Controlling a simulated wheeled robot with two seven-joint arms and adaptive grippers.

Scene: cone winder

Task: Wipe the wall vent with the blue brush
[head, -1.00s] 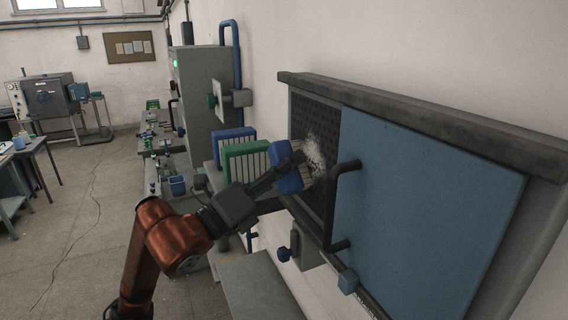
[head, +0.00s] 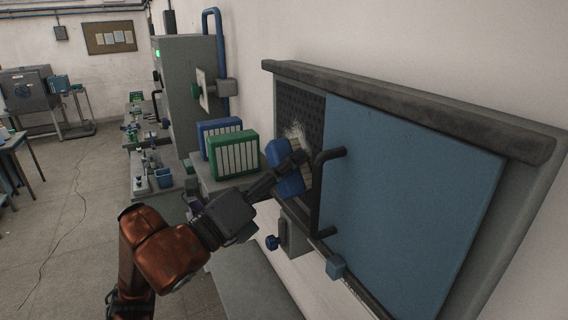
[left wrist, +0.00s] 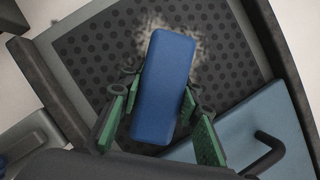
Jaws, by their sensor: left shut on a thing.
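The wall vent (head: 292,103) is a dark perforated panel in a grey frame, with a pale dust patch (head: 297,132) on it. The patch also shows beyond the brush in the left wrist view (left wrist: 202,50). My left gripper (head: 290,165) is shut on the blue brush (head: 281,172) and holds it at the vent, just left of the black handle. The brush's pale bristles face the vent; I cannot tell whether they touch it. In the left wrist view, the brush's blue back (left wrist: 165,85) sits between green finger pads and hides part of the vent. My right gripper is out of view.
A blue sliding door (head: 405,180) with a black handle (head: 318,195) covers the vent's right side. A green filter box (head: 233,155) and a blue one (head: 217,127) stand left of the vent. A grey cabinet (head: 190,90) is behind. The floor at left is open.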

